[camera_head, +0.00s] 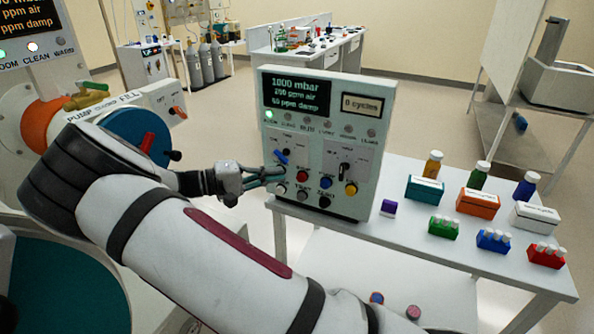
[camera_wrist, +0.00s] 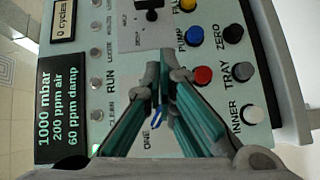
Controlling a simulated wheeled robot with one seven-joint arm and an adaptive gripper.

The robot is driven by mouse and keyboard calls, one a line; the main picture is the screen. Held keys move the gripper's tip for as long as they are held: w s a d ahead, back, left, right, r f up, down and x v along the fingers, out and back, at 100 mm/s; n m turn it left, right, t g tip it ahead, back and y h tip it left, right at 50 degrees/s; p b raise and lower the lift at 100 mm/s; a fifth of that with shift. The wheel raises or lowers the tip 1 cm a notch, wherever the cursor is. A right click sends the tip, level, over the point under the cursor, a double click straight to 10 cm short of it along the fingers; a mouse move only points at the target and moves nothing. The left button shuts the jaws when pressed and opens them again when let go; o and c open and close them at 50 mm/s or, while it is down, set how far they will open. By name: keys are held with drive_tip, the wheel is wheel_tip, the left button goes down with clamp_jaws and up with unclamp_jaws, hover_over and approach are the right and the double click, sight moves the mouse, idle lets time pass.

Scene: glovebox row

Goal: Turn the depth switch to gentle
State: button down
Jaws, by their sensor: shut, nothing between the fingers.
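The grey control panel (camera_head: 325,140) stands upright on the table's left end. It carries a blue lever (camera_head: 281,156) on its left plate and a black lever (camera_head: 345,168) on its right plate. The lettering beside both levers is too small or hidden, so I cannot tell which is the depth switch. My gripper (camera_head: 279,173) is shut and empty, its teal fingers pointing at the panel just below the blue lever. In the wrist view my gripper (camera_wrist: 160,80) partly covers the blue lever (camera_wrist: 157,117); the black lever (camera_wrist: 151,12) shows at the top. Whether the fingertips touch anything is unclear.
Red (camera_head: 303,176), blue (camera_head: 325,182) and yellow (camera_head: 351,188) buttons sit close to my fingers, with more buttons below. The display (camera_head: 296,93) reads 1000 mbar. Bottles, boxes and vial racks stand on the white table (camera_head: 395,237) to the right.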

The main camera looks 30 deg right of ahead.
sight(342, 172)
drive_tip(key=shift+n+h, duration=0.5)
drive_tip(key=shift+h, duration=0.1)
drive_tip(key=s+d+p, duration=0.1)
drive_tip(key=d, duration=0.3)
drive_tip(key=s+d+r+p, duration=0.1)
drive_tip(key=s+d+p, duration=0.1)
drive_tip(key=d, duration=0.2)
drive_tip(key=s+d+p, duration=0.1)
drive_tip(key=d+p, duration=0.1)
drive_tip(key=d, duration=0.2)
drive_tip(key=shift+s+r, duration=0.15)
drive_tip(key=shift+r, duration=0.1)
